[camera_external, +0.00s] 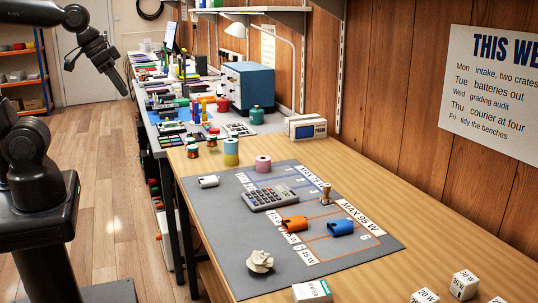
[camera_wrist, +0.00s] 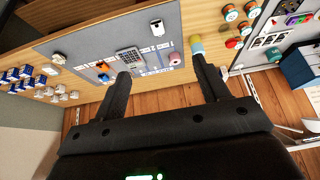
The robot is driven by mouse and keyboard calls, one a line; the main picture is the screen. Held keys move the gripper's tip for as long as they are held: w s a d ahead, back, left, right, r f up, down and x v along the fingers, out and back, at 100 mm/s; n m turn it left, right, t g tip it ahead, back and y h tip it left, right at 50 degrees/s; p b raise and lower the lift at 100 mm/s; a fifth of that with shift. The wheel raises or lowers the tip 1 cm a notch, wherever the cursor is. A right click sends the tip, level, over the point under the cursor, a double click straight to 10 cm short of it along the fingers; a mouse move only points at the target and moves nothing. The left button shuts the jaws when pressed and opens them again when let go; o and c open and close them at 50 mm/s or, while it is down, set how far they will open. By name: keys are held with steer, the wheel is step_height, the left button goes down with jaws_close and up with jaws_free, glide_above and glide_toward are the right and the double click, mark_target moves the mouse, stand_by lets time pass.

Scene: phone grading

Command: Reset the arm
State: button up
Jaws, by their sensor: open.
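My gripper (camera_external: 118,82) is in the upper left of the external view, raised in the air over the floor and clear of the benches. In the wrist view its two dark fingers (camera_wrist: 163,88) are spread apart with nothing between them. The rest of my arm shows at the left edge of the external view.
A wooden bench holds a grey mat (camera_external: 222,217) with a calculator (camera_external: 270,197), an orange piece (camera_external: 294,224), a blue piece (camera_external: 341,228) and a stamp (camera_external: 326,194). Behind it is a crowded bench with a blue box (camera_external: 247,86). The wooden floor (camera_external: 112,190) beside the benches is open.

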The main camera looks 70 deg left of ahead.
steer(key=s, duration=0.3)
steer(key=shift+s+d+f, duration=0.15)
steer(key=shift+d+f, duration=0.1)
steer(key=shift+d, duration=0.05)
